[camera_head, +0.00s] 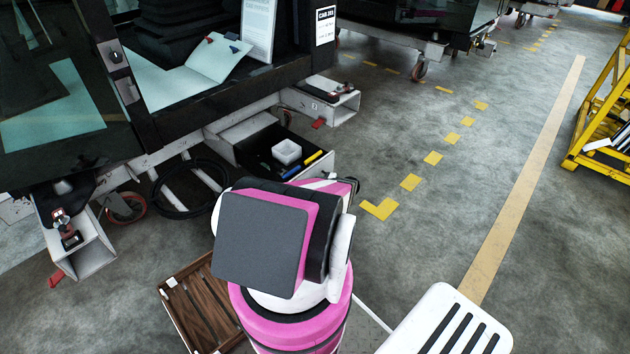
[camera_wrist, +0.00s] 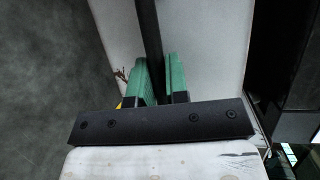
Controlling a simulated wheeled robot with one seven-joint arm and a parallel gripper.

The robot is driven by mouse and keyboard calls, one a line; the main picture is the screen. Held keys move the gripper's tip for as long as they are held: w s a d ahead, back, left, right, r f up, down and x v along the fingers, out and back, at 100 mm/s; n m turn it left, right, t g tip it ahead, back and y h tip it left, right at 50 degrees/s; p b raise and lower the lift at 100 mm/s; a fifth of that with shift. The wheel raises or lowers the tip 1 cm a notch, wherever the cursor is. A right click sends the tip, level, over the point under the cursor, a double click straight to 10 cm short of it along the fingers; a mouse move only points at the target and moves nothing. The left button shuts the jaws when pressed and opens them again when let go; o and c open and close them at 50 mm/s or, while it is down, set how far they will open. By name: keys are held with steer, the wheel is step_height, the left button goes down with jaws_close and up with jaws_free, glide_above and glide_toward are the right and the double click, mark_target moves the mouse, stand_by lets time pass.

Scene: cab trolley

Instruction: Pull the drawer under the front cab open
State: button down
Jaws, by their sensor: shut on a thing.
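The drawer (camera_head: 321,167) under the front cab (camera_head: 160,105) stands pulled out in the head view. Its dark inside shows a white box (camera_head: 287,152) and a few blue and yellow tools. In the wrist view, the pale drawer front (camera_wrist: 215,45) fills the upper middle. A dark bar handle (camera_wrist: 148,25) runs along it. My gripper (camera_wrist: 158,65) has its two green fingers on either side of this bar, shut on it. In the head view my arm hides the gripper, the handle and part of the drawer front.
A wooden slatted crate (camera_head: 205,305) lies on the floor at lower left. A yellow rack (camera_head: 600,120) stands at far right. The floor right of the drawer is clear.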

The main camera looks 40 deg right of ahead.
steer(key=shift+s, duration=0.25)
steer(key=c, duration=1.1)
jaws_free()
steer(key=shift+c, duration=0.2)
steer(key=v, duration=1)
steer(key=shift+s+d, duration=0.3)
